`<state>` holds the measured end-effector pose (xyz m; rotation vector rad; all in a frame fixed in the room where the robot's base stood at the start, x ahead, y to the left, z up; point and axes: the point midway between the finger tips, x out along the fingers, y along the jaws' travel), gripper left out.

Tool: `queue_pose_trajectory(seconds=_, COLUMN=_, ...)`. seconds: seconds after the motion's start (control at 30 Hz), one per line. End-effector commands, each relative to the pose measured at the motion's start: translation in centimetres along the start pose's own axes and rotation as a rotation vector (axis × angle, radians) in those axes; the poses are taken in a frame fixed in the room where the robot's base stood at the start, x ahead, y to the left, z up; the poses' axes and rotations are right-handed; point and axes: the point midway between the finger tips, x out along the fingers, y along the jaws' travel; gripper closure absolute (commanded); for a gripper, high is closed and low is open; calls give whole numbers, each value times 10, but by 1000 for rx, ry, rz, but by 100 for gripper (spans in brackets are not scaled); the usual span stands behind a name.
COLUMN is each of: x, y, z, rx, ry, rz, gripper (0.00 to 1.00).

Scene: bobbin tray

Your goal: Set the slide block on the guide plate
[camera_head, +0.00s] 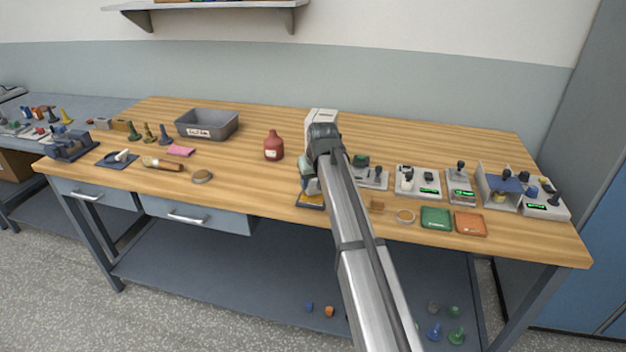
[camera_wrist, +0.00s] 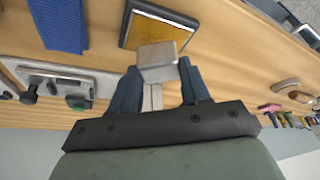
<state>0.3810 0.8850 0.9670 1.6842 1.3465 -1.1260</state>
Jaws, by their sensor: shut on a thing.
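My gripper (camera_wrist: 159,68) is shut on the slide block (camera_wrist: 157,56), a small light-grey block held between the two blue fingertips. The guide plate (camera_wrist: 135,39) appears to be the dark-framed plate with a yellow-brown face, just beyond the block in the wrist view. The block overlaps its near edge in that view; I cannot tell whether they touch. In the head view the guide plate (camera_head: 311,205) lies near the table's front edge, partly hidden by my gripper (camera_head: 309,187). The block is not clear in the head view.
A blue ribbed item (camera_wrist: 60,24) lies beside the plate in the wrist view. A red bottle (camera_head: 273,148) and a grey bin (camera_head: 207,126) stand to the left.

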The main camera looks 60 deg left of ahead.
Motion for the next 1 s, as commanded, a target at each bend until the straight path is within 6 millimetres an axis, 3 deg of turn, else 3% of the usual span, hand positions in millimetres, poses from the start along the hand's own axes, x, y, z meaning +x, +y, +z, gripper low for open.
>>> queue_pose_trajectory(seconds=1.0, x=17, y=0, z=7, rx=0, ry=1, rz=0, gripper=88)
